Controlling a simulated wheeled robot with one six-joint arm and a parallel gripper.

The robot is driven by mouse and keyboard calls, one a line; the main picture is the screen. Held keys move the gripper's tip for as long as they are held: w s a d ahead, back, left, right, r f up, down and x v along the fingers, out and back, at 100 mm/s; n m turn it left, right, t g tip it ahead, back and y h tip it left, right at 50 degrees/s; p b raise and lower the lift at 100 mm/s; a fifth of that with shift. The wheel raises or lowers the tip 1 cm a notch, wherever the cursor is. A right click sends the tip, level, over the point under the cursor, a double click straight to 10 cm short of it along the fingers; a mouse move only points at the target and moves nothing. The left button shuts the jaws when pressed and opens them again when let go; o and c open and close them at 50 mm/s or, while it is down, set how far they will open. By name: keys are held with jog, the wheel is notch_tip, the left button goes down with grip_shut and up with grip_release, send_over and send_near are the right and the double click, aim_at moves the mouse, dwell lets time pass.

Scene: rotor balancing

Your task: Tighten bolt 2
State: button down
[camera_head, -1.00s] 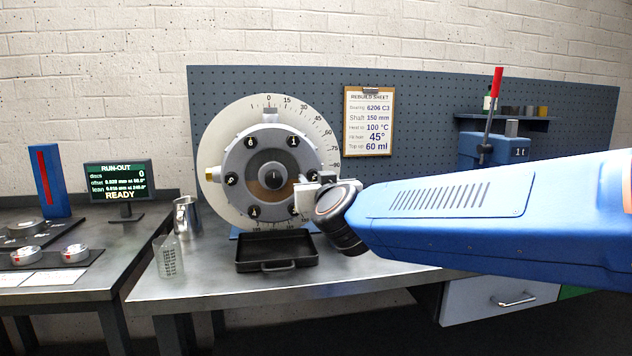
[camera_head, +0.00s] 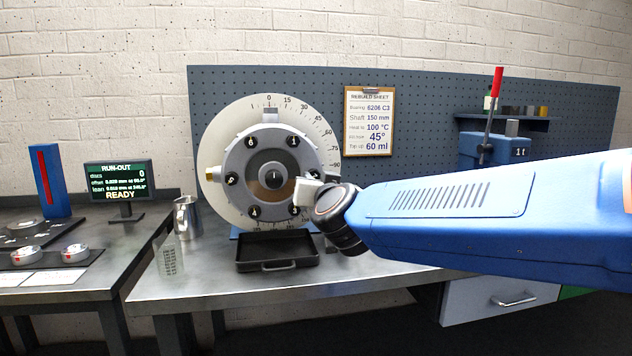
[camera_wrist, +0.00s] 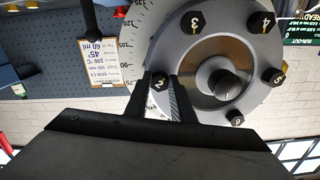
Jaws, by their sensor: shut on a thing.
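Bolt 2 (camera_wrist: 160,82), a dark hex head with a pale number, sits on the rim of the grey round housing (camera_wrist: 205,60). In the wrist view, which is upside down, its head is between the two dark fingers of my gripper (camera_wrist: 165,88). My gripper is shut on it. The housing stands upright in front of a pale dial with degree marks (camera_head: 215,125).
Neighbouring bolts 1 (camera_head: 292,142) and 3 (camera_head: 293,210) sit close above and below. A black tray (camera_head: 277,267) lies under the housing. A beaker (camera_head: 168,260) and metal jug (camera_head: 187,218) stand left. A pegboard (camera_head: 420,120) with a rebuild sheet (camera_head: 369,121) is behind.

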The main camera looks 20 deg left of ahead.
jog(key=m, duration=2.7)
jog(key=shift+r, duration=0.25)
jog(key=shift+m, duration=0.5)
jog(key=c, duration=1.5)
grip_release()
jog(key=shift+r, duration=0.1)
jog(key=shift+s, duration=0.1)
jog(key=v, duration=1.7)
jog(key=shift+s+d, duration=0.1)
jog(key=shift+d, duration=0.1)
